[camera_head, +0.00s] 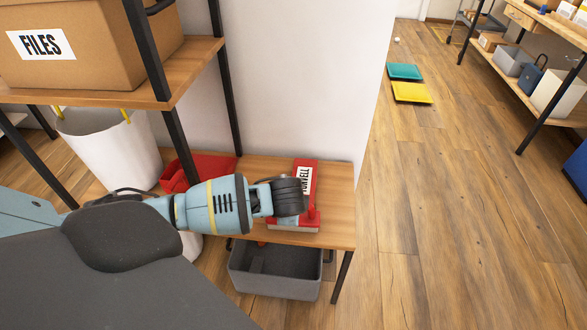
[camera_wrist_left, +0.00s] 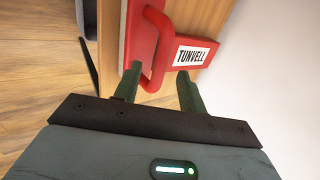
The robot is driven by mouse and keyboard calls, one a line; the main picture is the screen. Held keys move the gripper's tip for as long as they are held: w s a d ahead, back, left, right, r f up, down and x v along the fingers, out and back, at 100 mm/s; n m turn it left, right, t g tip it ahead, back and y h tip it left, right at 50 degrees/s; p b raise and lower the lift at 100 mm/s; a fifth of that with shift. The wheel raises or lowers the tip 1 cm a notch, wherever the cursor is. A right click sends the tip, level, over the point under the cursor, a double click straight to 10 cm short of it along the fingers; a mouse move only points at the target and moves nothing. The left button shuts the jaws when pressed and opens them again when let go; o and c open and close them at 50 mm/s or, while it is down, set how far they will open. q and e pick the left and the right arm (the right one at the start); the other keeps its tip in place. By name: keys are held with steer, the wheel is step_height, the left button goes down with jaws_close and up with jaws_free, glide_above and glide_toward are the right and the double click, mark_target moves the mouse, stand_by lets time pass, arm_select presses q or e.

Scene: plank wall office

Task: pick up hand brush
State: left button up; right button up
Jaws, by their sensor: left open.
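The hand brush (camera_head: 313,217) is red with a pale strip along its lower edge and lies on a wooden shelf (camera_head: 338,205). In the left wrist view its red loop handle (camera_wrist_left: 150,50) shows close up. A red part with a white TUNVELL label (camera_head: 305,180) adjoins it; I cannot tell if they are one piece. My left gripper (camera_head: 290,197) is over the brush and hides part of it. Its two open fingers (camera_wrist_left: 157,90) stand either side of the handle's near end. I cannot tell if they touch it. My right gripper is not in view.
A red container (camera_head: 200,168) sits left on the same shelf. A grey bin (camera_head: 275,272) stands below, and a FILES box (camera_head: 90,45) sits on the upper shelf. Black rack posts (camera_head: 180,145) stand near my arm. The floor at right is largely clear.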

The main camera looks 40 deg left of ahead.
mark_target(309, 221)
arm_select(q)
steer(key=b+x, duration=0.1)
steer(key=x, duration=0.4)
steer(key=shift+w+d, duration=0.1)
steer(key=shift+r, duration=0.1)
jaws_close()
